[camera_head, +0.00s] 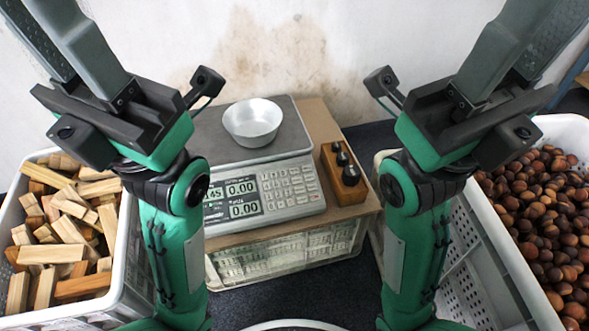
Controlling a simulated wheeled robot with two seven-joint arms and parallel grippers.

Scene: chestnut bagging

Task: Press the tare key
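A grey scale (262,190) stands on a box in the middle, with its keypad (289,186) on the right of its sloped front. The key labels are too small to read, so I cannot pick out the tare key. The display (240,187) shows 0.00 in two fields; another field is partly covered by my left arm. My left gripper (58,38) is raised at the upper left, and my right gripper (522,42) at the upper right. Both are away from the scale, their fingertips cut off by the frame.
A white crate of wooden blocks (134,238) is at the left. A white crate of chestnuts (497,243) is at the right. A wooden block with dark knobs or weights (345,189) stands just right of the scale. The space above the keypad is clear.

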